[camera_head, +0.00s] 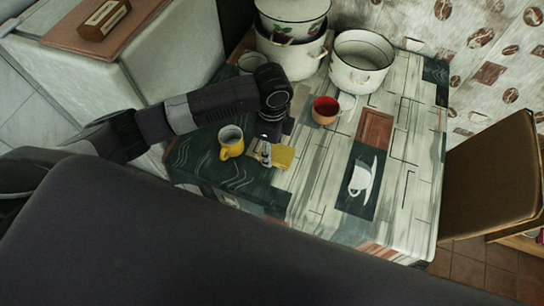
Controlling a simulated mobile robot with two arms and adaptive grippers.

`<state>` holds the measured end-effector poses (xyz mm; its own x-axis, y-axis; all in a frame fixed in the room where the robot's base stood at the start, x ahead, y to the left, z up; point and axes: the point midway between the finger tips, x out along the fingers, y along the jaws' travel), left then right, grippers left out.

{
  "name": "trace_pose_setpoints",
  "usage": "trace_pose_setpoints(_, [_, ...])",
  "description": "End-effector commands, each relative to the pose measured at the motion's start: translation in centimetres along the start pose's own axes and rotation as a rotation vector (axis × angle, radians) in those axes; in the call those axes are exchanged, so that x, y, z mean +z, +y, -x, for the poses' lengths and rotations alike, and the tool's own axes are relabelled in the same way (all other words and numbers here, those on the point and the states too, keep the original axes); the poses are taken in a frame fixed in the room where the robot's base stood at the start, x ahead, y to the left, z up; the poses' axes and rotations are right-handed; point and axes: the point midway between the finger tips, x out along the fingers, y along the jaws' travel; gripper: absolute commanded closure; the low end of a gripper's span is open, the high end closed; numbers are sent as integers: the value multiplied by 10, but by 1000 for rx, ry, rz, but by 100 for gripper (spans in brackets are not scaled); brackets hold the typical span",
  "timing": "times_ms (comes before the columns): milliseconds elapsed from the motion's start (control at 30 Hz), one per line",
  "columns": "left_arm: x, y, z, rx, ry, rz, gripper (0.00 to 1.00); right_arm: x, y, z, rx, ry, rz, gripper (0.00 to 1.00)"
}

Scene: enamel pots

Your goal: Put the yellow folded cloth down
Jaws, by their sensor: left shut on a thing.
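The yellow folded cloth (284,156) is at the near left part of the patterned table (405,190). My left gripper (265,158) points down at the left part of the cloth and is shut on it. The cloth looks very close to the tabletop; I cannot tell whether it touches. The gripper covers part of the cloth's left side. My right gripper is not in view.
A yellow mug (231,143) stands just left of the cloth. A red-and-tan cup (325,110) stands behind and to the right. Large enamel pots (361,64) stand at the back, with a white mug (250,62) beside them. The table's right side is clear. A chair (490,165) is at right.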

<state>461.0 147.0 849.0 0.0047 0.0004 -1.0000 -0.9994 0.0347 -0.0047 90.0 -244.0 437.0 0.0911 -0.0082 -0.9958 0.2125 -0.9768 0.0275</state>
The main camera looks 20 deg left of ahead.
Motion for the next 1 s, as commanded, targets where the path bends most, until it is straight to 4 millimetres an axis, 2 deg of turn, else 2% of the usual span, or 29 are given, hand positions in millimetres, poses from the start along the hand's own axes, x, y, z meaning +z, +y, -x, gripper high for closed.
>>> trace_pose_setpoints(300, [0, 1, -35, 3, -1, 1, 73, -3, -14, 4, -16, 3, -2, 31])
trace_pose_setpoints(500, [0, 1, -60, 1, 0, 0, 73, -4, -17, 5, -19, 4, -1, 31])
trace_pose_setpoints(900, [0, 0, -65, -1, 0, 0, 73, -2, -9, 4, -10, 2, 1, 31])
trace_pose_setpoints(933, [0, 0, -64, -1, 0, 0, 52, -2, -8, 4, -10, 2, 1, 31])
trace_pose_setpoints(1000, [0, 0, -64, -1, 0, 0, 44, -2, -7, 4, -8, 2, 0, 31])
